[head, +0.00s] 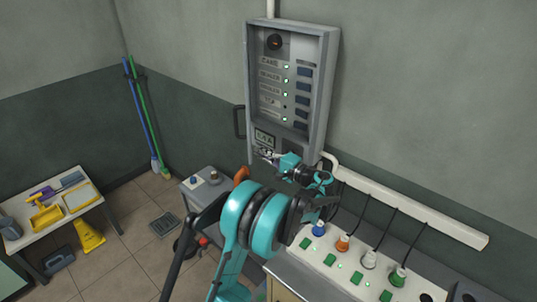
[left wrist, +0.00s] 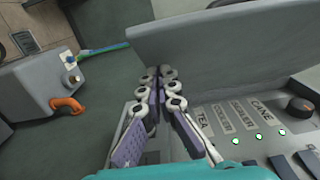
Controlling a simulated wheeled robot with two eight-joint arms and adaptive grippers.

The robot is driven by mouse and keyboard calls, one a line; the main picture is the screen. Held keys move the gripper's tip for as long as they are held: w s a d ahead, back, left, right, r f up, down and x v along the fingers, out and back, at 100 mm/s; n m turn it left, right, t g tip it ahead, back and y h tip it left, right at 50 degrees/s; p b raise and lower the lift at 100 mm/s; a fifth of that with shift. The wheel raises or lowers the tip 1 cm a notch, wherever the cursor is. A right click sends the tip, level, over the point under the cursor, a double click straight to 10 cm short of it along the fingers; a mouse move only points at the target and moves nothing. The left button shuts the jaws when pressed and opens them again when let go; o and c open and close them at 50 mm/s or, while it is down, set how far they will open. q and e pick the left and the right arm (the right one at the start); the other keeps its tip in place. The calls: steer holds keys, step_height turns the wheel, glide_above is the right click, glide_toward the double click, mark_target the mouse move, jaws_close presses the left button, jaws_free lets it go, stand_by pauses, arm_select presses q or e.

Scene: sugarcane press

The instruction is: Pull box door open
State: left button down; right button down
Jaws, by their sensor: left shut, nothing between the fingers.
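The grey box (head: 330,85) hangs on the wall, its front uncovered, showing labels, green lights and dark switches. A grey panel that looks like its door (left wrist: 215,45) stands out from the box's left side, seen nearly edge-on in the head view, with a black handle (head: 239,122) on its outer left side. My left gripper (head: 264,154) is at the box's lower left corner. Its fingers (left wrist: 162,72) are shut and empty, beside the inner face of that panel; whether they touch it I cannot tell. My right gripper is not in view.
A control counter (head: 330,272) with green buttons and coloured plugs stands below the box, under a white cable duct (head: 430,215). A small grey cabinet (head: 206,188) stands to the left. A side table (head: 88,207) and brooms (head: 141,115) are farther left. Tiled floor lies between.

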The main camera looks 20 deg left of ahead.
arm_select(q)
steer(key=shift+s+a, duration=0.1)
steer(key=shift+a, duration=0.05)
steer(key=s+a+m+t+h+b, duration=0.2)
steer(key=s+a+m+t+h, duration=0.35)
steer(key=a, duration=0.85)
steer(key=w+a+t+b, duration=0.1)
steer(key=w+a+t, duration=0.1)
steer(key=a, duration=1.4)
steer(key=shift+w+y+b, duration=0.35)
steer(key=shift+w+y, duration=0.1)
steer(key=shift+w, duration=0.1)
steer(key=shift+a, duration=0.1)
